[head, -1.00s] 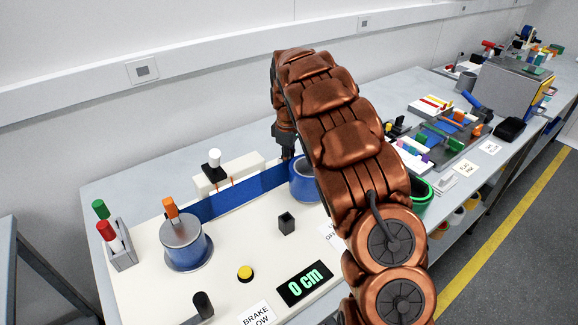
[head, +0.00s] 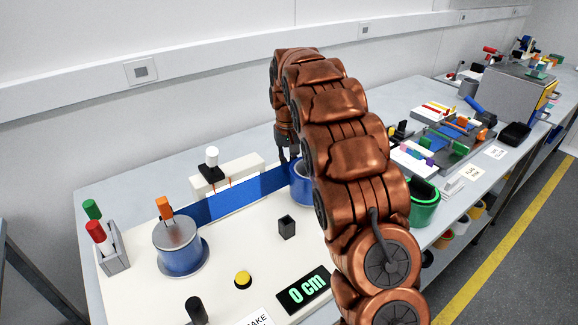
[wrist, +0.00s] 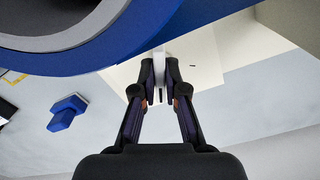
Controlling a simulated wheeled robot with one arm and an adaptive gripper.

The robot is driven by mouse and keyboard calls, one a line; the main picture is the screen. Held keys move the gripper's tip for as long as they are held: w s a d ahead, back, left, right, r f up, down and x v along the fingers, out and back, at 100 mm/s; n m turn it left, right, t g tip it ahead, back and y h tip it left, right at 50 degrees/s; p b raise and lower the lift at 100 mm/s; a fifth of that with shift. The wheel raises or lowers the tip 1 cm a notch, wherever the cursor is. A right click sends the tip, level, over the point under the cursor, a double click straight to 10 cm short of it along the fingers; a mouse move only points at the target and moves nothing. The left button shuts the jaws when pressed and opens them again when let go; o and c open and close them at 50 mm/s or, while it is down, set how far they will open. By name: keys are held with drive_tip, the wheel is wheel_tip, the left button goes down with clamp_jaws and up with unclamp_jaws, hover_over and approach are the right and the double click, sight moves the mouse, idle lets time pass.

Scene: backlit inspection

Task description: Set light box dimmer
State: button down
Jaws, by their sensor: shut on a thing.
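My gripper (head: 287,152) reaches down behind the right blue reel (head: 302,182) at the back of the white board (head: 230,245); my arm hides part of this area. In the wrist view, the fingers (wrist: 160,92) are closed on a thin pale upright piece (wrist: 159,66). It rises from or in front of a cream block (wrist: 190,65), beside the large blue reel rim (wrist: 120,50). I cannot tell for sure whether this piece is the dimmer. No label on it is readable.
A blue band (head: 240,192) runs between the right reel and the left reel (head: 180,248). A yellow button (head: 242,279), a black block (head: 287,227) and a "0 cm" display (head: 303,290) are in front. A green bucket (head: 424,205) stands right of my arm.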

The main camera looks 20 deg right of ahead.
drive_tip(key=m, duration=0.3)
drive_tip(key=shift+m+b, duration=0.3)
drive_tip(key=shift+w+a+r+m, duration=0.1)
drive_tip(key=shift+m, duration=1.7)
drive_tip(key=shift+b, duration=0.3)
drive_tip(key=c, duration=1.2)
unclamp_jaws()
drive_tip(key=shift+r, duration=5.95)
